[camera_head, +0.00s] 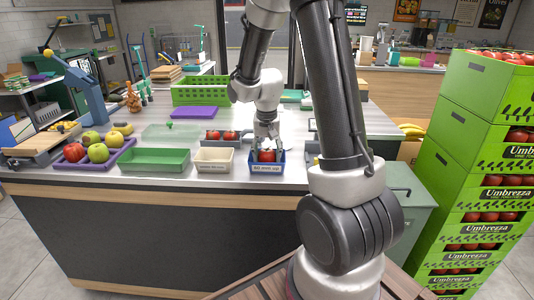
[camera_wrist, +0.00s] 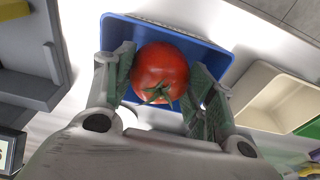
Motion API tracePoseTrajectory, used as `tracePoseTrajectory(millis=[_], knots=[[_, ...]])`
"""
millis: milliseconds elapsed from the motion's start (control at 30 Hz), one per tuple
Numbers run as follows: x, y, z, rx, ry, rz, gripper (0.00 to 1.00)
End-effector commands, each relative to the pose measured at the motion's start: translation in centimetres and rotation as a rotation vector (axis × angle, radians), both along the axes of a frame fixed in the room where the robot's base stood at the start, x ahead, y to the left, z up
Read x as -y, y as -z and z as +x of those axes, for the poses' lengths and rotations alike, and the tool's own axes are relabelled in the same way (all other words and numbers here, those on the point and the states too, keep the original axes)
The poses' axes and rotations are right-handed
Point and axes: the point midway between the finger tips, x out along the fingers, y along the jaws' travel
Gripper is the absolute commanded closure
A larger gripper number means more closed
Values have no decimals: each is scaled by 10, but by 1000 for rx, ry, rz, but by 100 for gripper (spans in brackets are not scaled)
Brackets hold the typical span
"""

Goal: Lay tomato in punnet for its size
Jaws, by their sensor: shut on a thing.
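A red tomato (camera_wrist: 160,72) with a green calyx is between the two fingers of my gripper (camera_wrist: 164,82), which is shut on it. The blue punnet (camera_wrist: 222,62) is under and around the tomato in the wrist view. In the head view my gripper (camera_head: 266,147) points down into the blue punnet (camera_head: 266,168), which has a label on its front. The tomato (camera_head: 267,156) shows just above the punnet's front wall. I cannot tell whether it touches the punnet's floor. The cream punnet (camera_head: 214,160) stands to the left, empty, and also shows in the wrist view (camera_wrist: 275,96).
Two tomatoes (camera_head: 222,135) sit in a grey holder behind the punnets. A green tray (camera_head: 155,162) and a purple tray (camera_head: 72,164) with fruit stand further left. A grey object (camera_head: 310,158) is close on the right. Stacked green tomato crates (camera_head: 484,158) stand at the far right.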

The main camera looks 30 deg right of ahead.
Motion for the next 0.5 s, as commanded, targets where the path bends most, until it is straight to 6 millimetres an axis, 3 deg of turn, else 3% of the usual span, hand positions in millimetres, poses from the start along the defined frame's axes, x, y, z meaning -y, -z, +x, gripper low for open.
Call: tracePoseTrajectory(millis=[500], knots=[[0,4,0,0,0,0,57]])
